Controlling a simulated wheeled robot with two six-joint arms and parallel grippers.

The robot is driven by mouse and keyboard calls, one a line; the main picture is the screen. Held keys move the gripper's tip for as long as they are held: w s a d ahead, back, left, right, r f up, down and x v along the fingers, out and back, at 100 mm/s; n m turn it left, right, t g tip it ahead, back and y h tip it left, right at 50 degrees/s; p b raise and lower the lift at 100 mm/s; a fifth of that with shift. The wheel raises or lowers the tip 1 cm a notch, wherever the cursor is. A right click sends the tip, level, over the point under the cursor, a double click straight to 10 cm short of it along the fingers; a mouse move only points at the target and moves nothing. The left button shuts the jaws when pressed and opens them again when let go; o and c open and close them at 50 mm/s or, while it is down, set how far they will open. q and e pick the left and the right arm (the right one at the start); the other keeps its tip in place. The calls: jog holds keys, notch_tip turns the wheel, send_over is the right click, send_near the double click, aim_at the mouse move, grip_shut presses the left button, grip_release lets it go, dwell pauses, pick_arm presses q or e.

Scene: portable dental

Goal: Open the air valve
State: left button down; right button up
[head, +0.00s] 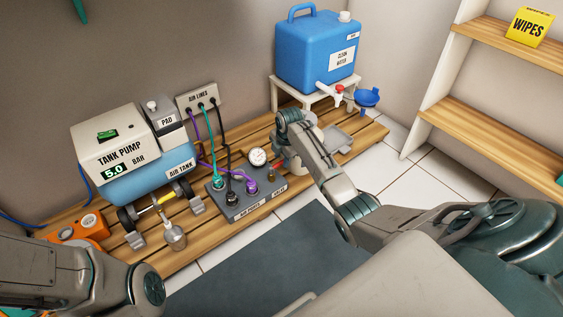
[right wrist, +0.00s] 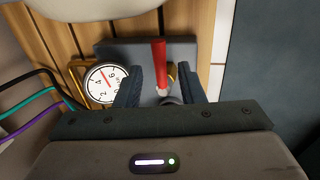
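The valve's red lever (right wrist: 159,55) stands out from a grey panel (right wrist: 200,50) in the right wrist view. My right gripper (right wrist: 160,88) is open, with its two dark fingers on either side of the lever's base. Gaps show between the lever and both fingers. In the head view the grey panel (head: 222,204) sits on the wooden slats, and a bit of the red lever (head: 277,172) shows beside my right gripper, which is largely hidden by its own arm. My left arm is at the lower left; its gripper is out of view.
A round pressure gauge (head: 258,157) stands beside the lever. Green, purple and black hoses run from the panel to the wall plate (head: 198,98). The tank pump (head: 125,150) is left of the panel; the blue water container (head: 310,55) stands behind on a white stand.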

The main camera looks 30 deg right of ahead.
jog(key=shift+w+f, duration=0.1)
jog(key=shift+f, duration=0.65)
grip_shut()
jog(key=shift+r, duration=0.1)
